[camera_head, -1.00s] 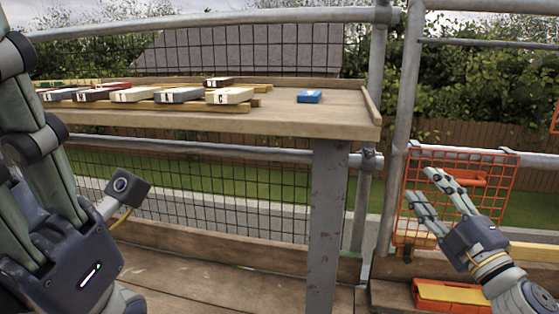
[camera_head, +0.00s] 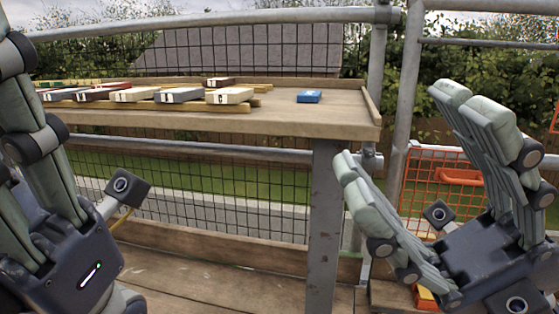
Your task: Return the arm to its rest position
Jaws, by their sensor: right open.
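My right gripper (camera_head: 408,138) is large at the right of the head view. Its fingers point up and are spread wide apart, with nothing between them. It is in front of the scaffold post and the orange mesh panel, to the right of the table's leg. My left gripper (camera_head: 42,150) fills the left edge, its palm low and its fingers rising out of the frame. Its fingertips are cut off, so I cannot tell whether it is open or shut.
An orange mesh panel (camera_head: 418,183) hangs behind my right gripper. The table's grey leg (camera_head: 324,230) stands between my grippers.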

